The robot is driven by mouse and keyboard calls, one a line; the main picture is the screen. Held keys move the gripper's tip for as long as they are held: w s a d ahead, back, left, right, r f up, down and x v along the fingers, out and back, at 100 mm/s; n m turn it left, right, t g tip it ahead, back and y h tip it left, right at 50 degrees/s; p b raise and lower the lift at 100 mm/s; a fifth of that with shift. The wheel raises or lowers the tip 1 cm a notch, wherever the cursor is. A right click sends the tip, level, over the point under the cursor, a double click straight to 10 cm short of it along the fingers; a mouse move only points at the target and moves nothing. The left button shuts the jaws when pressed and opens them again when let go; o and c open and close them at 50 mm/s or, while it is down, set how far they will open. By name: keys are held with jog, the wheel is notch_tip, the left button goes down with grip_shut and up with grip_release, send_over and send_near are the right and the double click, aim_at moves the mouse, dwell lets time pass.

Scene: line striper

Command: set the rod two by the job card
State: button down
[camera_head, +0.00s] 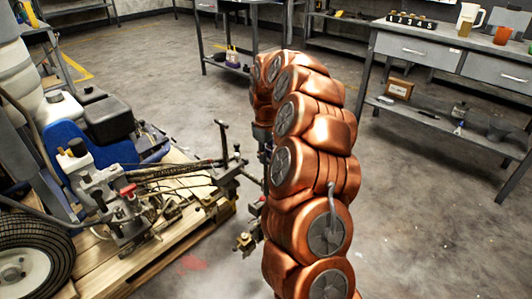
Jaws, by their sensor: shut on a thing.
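The line striper (90,150) stands at left on a wooden pallet, with a blue body, a black engine and a front tyre. Its metal rods and clamps reach right, with an upright rod (223,140) near the pallet's right end and a brass-coloured clamp (245,242) below it. I cannot tell which rod is rod two. My copper arm rises through the middle and bends down at its far end. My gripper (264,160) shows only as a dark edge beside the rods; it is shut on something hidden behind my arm. No job card can be made out.
The concrete floor between bench and pallet is clear.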

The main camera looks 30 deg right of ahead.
notch_tip(320, 180, down, 5)
jog(key=shift+f+p, duration=0.2)
jog(key=shift+p, duration=0.1)
jog(key=c, duration=1.2)
grip_release()
jog(key=shift+o, duration=0.4)
notch_tip(320, 180, up, 11)
jog(key=shift+w+r, duration=0.1)
jog(key=shift+r, duration=0.4)
